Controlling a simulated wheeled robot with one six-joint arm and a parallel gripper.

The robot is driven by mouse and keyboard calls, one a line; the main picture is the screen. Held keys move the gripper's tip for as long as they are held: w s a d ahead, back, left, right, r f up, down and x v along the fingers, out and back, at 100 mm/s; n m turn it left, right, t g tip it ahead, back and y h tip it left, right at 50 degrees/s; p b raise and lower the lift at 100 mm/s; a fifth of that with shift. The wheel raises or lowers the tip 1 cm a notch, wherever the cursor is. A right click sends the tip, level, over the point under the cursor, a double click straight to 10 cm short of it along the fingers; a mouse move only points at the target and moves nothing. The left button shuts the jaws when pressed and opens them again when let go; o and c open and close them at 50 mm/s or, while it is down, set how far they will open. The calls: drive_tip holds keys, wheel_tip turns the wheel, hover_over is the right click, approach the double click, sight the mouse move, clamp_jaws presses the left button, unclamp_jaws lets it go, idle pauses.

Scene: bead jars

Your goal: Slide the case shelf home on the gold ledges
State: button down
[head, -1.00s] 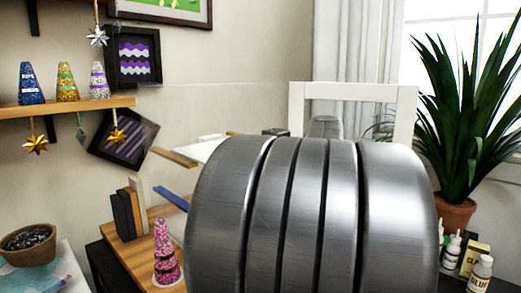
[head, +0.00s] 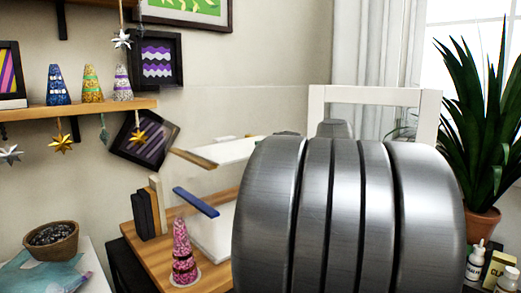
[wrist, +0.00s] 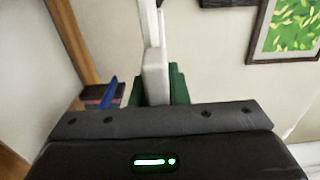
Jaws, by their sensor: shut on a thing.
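In the wrist view, the green fingers of my gripper (wrist: 157,88) are shut on the pale end of a thin white board (wrist: 155,72), which I take to be the case shelf. In the head view, my grey arm hides the gripper and much of the case. A white panel with a gold-brown strip (head: 194,158) along its left end shows at upper left of my arm. A blue strip (head: 195,201) lies below it, with a white panel (head: 213,236) lower down. I cannot tell how the held board sits against the ledges.
A pink bead jar (head: 183,250) and upright books (head: 150,210) stand on the wooden desk (head: 150,262) left of the case. A wall shelf (head: 85,111) holds bead cones at upper left. A plant (head: 480,150) and bottles stand at right. A white frame (head: 372,93) rises behind.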

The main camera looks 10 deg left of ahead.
drive_tip(key=shift+x, duration=1.2)
drive_tip(key=shift+a, duration=0.15)
drive_tip(key=shift+x, duration=1)
drive_tip(key=shift+f, duration=0.1)
drive_tip(key=c, duration=1.3)
unclamp_jaws()
drive_tip(key=shift+b+v, duration=1.5)
drive_tip(key=shift+v, duration=3)
drive_tip(key=shift+w, duration=0.1)
